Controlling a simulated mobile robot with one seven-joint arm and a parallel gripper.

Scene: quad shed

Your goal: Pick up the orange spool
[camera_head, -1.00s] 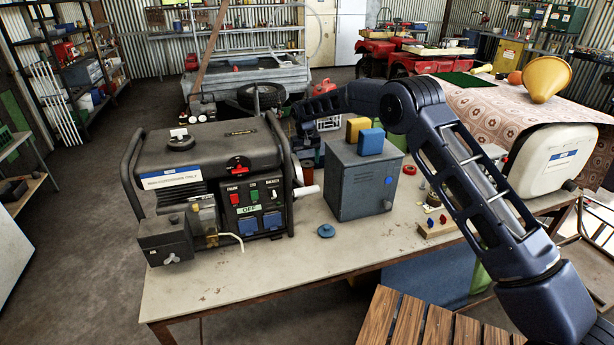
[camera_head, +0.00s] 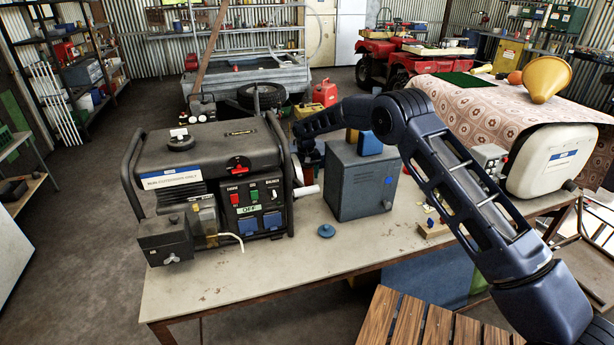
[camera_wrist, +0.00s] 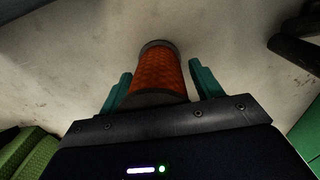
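The orange spool (camera_wrist: 158,82) shows in the wrist view, with a textured orange body and dark ends, over a pale, stained surface. My gripper (camera_wrist: 159,68) has its two teal fingers on either side of the spool, apart, with a narrow gap visible on each side. The spool's near end is close to my gripper's palm. In the head view my forearm reaches behind the generator and the grey box; my gripper and the spool are hidden there.
The black generator (camera_head: 210,165) and the grey metal box (camera_head: 358,190) stand on the table (camera_head: 260,285) beside my forearm. A blue block (camera_head: 370,142) is on the box. Green objects (camera_wrist: 28,155) and dark shapes (camera_wrist: 292,52) edge the wrist view.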

